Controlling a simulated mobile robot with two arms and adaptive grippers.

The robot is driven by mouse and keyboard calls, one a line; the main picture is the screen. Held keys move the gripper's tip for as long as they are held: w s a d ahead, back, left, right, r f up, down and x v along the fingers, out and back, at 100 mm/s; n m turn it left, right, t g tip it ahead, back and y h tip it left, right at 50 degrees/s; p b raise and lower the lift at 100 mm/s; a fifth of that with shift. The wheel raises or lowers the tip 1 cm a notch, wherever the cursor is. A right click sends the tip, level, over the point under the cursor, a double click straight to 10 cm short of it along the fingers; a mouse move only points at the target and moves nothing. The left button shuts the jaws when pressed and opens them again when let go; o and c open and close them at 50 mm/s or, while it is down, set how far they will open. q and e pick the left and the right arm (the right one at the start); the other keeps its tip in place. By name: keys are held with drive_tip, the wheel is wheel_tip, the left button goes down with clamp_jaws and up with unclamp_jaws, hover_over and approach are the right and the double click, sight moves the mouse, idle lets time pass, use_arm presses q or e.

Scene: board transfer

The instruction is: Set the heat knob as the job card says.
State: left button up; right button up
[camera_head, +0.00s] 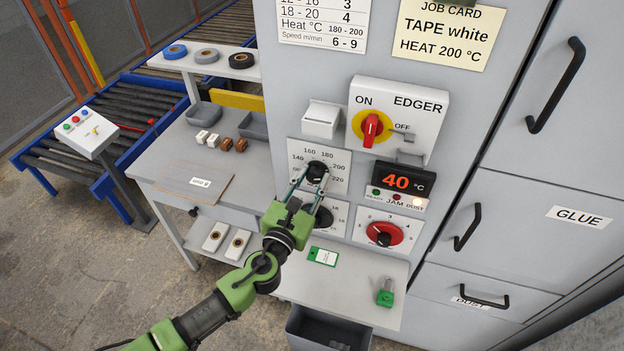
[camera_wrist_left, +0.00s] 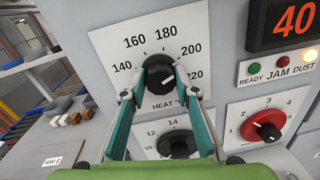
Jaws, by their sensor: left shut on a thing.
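The black heat knob (camera_head: 317,172) sits on a white dial plate (camera_head: 335,157) marked 140 to 220; it also shows in the left wrist view (camera_wrist_left: 159,76). My left gripper (camera_head: 307,176) is shut on this knob, a finger on each side. A small light mark shows on the knob's face toward its lower right in the wrist view; the exact setting is hard to read. The yellow job card (camera_head: 447,33) reads "TAPE white" and "HEAT 200 °C". The display (camera_head: 403,178) reads 40 °C. My right gripper is not in view.
Below are a second black knob (camera_wrist_left: 178,143) and a red dial knob (camera_head: 384,234). The EDGER switch (camera_head: 371,127) has its red handle upright. The side table (camera_head: 168,160) stands left.

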use_arm(q)
drive_tip(key=o, duration=1.1)
drive_tip(key=v, duration=1.2)
